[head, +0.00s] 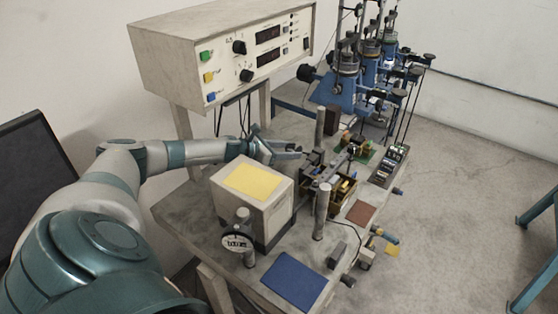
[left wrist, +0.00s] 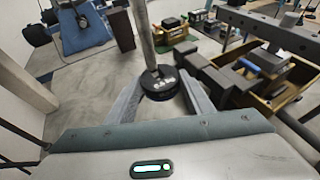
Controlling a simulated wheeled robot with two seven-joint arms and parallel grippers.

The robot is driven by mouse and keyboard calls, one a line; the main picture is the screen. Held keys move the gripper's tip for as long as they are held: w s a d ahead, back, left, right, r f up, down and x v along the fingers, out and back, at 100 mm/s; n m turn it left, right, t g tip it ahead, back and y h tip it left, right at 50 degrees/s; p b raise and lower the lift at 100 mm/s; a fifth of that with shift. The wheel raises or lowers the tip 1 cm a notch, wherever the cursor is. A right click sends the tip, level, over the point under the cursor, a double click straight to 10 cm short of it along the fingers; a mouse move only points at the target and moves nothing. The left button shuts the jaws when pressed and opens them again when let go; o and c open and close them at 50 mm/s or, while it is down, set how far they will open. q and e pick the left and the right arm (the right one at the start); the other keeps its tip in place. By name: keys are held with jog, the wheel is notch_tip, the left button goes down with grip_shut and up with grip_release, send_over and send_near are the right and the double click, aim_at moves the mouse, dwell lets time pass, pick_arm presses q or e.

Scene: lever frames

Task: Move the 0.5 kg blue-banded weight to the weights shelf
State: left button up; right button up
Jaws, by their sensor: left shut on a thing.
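My left gripper (head: 291,150) reaches in over the bench beside the grey post. In the left wrist view its fingers (left wrist: 162,92) are closed around a round black weight (left wrist: 158,86) with white lettering on its face. No blue band can be made out on it. A grey post (left wrist: 143,35) stands directly behind the weight; whether they touch I cannot tell. In the head view the weight is too small to make out. A narrow rack (head: 388,168) with several small items lies along the bench's right edge; I cannot tell if it is the weights shelf. My right gripper is not in view.
A white box with a yellow top (head: 254,180) stands in front of my left forearm. An open box of dark parts (head: 342,190) is right of the gripper. Blue lever frames (head: 345,88) stand behind. A control console (head: 225,55) overhangs the back left. A blue mat (head: 293,282) lies in front.

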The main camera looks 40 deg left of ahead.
aim_at(279, 166)
pick_arm(q)
jog(key=shift+s+a+f+b, duration=0.25)
jog(key=shift+s+a+f, duration=0.1)
jog(key=shift+s+f, duration=0.2)
jog(key=shift+s+a+f+b, duration=0.25)
jog(key=shift+s+a+f, duration=0.15)
jog(key=shift+s, duration=0.2)
jog(key=shift+s+a, duration=0.1)
jog(key=shift+s, duration=0.3)
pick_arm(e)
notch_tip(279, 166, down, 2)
pick_arm(q)
jog(key=shift+f, duration=0.1)
notch_tip(279, 166, down, 4)
jog(key=shift+r+b, duration=0.25)
jog(key=shift+b, duration=1)
jog(key=shift+f, duration=0.25)
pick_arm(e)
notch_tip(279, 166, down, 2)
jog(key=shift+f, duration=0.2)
pick_arm(q)
jog(key=shift+f, duration=0.1)
jog(key=o, duration=1.2)
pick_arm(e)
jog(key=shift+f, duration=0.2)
